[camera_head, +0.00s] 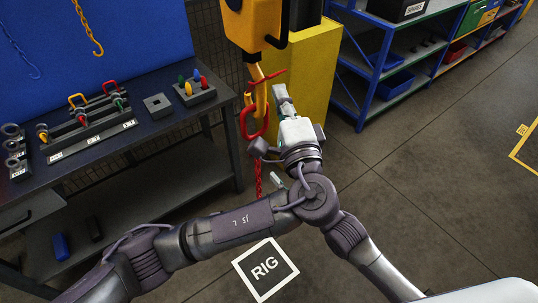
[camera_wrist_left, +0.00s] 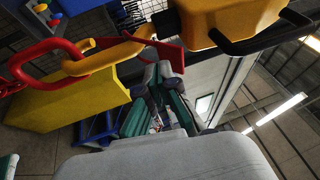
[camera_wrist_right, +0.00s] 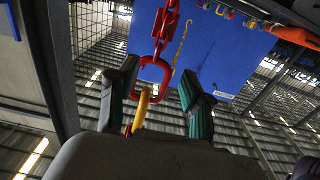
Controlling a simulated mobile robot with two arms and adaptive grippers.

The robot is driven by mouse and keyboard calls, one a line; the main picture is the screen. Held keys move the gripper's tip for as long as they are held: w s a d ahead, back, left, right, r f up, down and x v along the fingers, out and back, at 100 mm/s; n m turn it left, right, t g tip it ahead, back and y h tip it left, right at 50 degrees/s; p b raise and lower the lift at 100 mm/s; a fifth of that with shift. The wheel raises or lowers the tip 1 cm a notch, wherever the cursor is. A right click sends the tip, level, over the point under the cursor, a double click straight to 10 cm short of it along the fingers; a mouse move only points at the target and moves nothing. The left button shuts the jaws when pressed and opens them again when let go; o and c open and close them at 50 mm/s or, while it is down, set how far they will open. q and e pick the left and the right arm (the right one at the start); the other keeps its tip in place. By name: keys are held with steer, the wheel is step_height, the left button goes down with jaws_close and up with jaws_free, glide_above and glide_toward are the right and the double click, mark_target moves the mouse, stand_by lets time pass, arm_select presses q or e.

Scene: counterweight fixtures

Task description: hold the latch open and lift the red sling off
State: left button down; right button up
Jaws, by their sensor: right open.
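The yellow hook (camera_head: 262,95) hangs from a yellow block (camera_head: 252,22). Its red latch (camera_head: 268,78) shows as a bar across the hook's throat, and also in the left wrist view (camera_wrist_left: 168,56). The red sling's ring (camera_head: 246,124) hangs around the hook, with its red chain (camera_head: 259,182) below. My left gripper (camera_wrist_left: 161,74) has its fingers close together at the latch; I cannot tell whether they grip it. My right gripper (camera_wrist_right: 158,88) is open. Its fingers stand either side of the ring (camera_wrist_right: 154,76) and hook tip (camera_wrist_right: 141,112), without visible grip. My arms partly hide it in the head view.
A yellow post (camera_head: 312,65) stands close behind the hook. A dark bench (camera_head: 160,140) with coloured fixtures is at the left, before a blue board (camera_head: 130,30). Blue shelves (camera_head: 400,80) are at the right. A RIG sign (camera_head: 265,268) marks the floor.

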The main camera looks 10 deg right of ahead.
steer(key=x, duration=1.2)
steer(key=shift+w, duration=0.1)
steer(key=shift+f, duration=0.1)
jaws_close()
arm_select(q)
steer(key=shift+w, duration=0.1)
